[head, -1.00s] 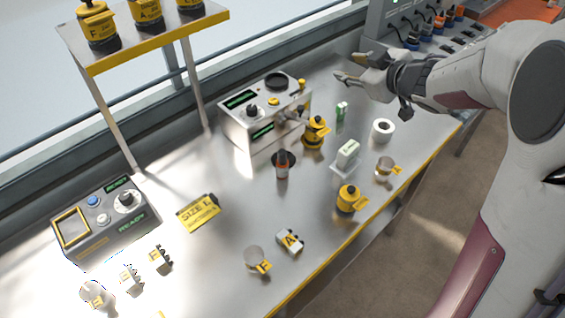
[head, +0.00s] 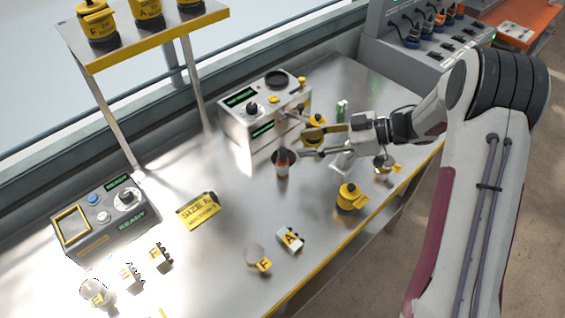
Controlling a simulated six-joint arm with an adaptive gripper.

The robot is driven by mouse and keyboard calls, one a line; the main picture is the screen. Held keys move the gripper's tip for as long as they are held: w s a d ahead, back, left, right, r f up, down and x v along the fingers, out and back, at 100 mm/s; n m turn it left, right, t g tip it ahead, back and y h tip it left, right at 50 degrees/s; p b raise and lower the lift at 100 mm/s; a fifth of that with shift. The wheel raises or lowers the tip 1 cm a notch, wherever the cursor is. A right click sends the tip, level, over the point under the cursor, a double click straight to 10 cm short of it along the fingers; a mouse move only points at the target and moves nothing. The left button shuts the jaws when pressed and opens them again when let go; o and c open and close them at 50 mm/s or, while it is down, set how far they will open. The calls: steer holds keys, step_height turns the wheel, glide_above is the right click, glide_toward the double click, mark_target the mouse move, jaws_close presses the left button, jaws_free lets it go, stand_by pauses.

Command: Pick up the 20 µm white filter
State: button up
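I cannot read a 20 µm mark on anything, so I cannot tell for sure which item is the white filter. A small white block on a clear stand (head: 343,164) is mostly covered by my gripper. A small green-and-white item (head: 342,108) stands behind the gripper. The white ring seen earlier is hidden by my arm. My gripper (head: 303,143) points left above the bench, its fingers spread apart with nothing visible between them. It is close to a dark-topped cup with an orange band (head: 282,170) and in front of a yellow jar (head: 317,112).
A grey machine (head: 250,125) stands behind and left of my gripper. A yellow-lidded jar (head: 349,197), a clear cup (head: 384,162), and white pieces marked A (head: 290,239) and F (head: 257,258) are near the front edge. A yellow size sign (head: 198,210) lies left.

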mark_target(284, 150)
steer(key=shift+s+f, duration=0.3)
steer(key=shift+s, duration=0.1)
steer(key=shift+a, duration=0.1)
steer(key=shift+x, duration=1.25)
steer(key=shift+x, duration=2.6)
steer(key=shift+c, duration=0.3)
jaws_close()
